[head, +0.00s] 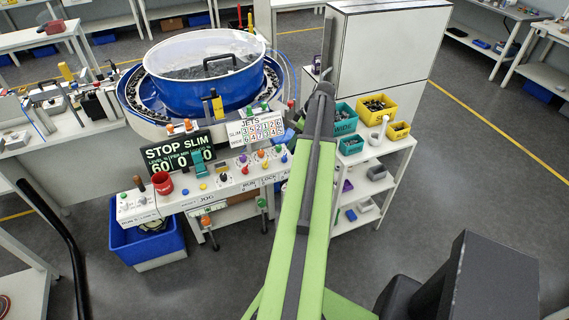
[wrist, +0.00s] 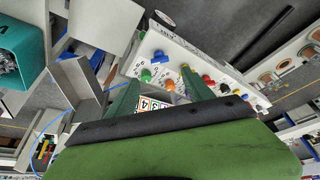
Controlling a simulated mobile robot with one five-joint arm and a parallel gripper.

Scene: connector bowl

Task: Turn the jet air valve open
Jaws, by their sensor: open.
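The jet air valve cannot be told apart for certain among the coloured controls on the sloped white control panel (head: 215,190). In the wrist view the panel (wrist: 180,48) carries a blue lever-like handle (wrist: 158,57), a green knob (wrist: 146,75), an orange knob (wrist: 171,85) and a red knob (wrist: 208,80). My gripper (wrist: 160,92) is open, its two green fingers apart and pointing towards these controls. Nothing shows held between them. In the head view my arm reaches to the right of the panel, and its fingers cannot be made out there.
A large blue bowl feeder (head: 205,82) stands behind the panel. A JETS sign (head: 256,129) and a STOP SLIM display (head: 178,152) rise above it. A blue crate (head: 147,245) is on the floor.

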